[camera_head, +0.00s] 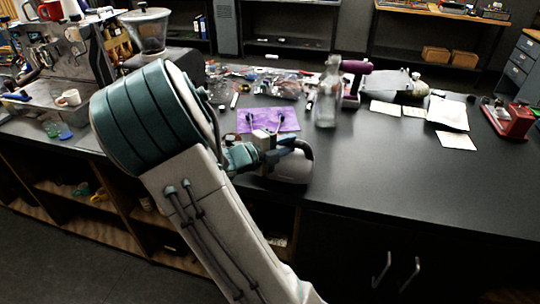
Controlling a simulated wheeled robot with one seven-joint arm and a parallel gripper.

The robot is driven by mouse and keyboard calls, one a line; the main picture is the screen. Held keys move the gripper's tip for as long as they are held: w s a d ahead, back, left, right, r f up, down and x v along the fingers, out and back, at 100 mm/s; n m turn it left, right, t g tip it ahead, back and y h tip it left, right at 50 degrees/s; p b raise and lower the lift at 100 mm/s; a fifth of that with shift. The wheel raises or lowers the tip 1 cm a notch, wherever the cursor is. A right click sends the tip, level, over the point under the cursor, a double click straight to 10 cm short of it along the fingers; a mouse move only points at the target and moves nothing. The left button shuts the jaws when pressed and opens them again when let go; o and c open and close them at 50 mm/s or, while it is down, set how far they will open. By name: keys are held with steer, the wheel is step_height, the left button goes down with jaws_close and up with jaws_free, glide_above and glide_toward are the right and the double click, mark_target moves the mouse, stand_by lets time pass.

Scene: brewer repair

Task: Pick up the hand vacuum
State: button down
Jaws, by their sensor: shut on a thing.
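The hand vacuum (290,170) has a rounded grey body and a dark looped handle. My arm hides part of the vacuum's left side. I cannot tell whether its body touches the counter or is slightly above it.
A purple sheet (268,119) lies just behind the vacuum. A clear bottle (328,95) and a purple-topped tool (354,70) stand behind right. Papers (449,112) and a red device (511,121) lie farther right. An espresso machine (70,50) stands far left. The counter's front right is clear.

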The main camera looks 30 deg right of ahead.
steer(key=shift+r, duration=0.2)
steer(key=shift+r+p, duration=0.35)
steer(key=shift+r, duration=1.6)
steer(key=s+a+r+p, duration=0.2)
steer(key=s+r, duration=0.5)
steer(key=s, duration=0.4)
steer(key=shift+s+a, duration=0.15)
steer(key=shift+a, duration=0.15)
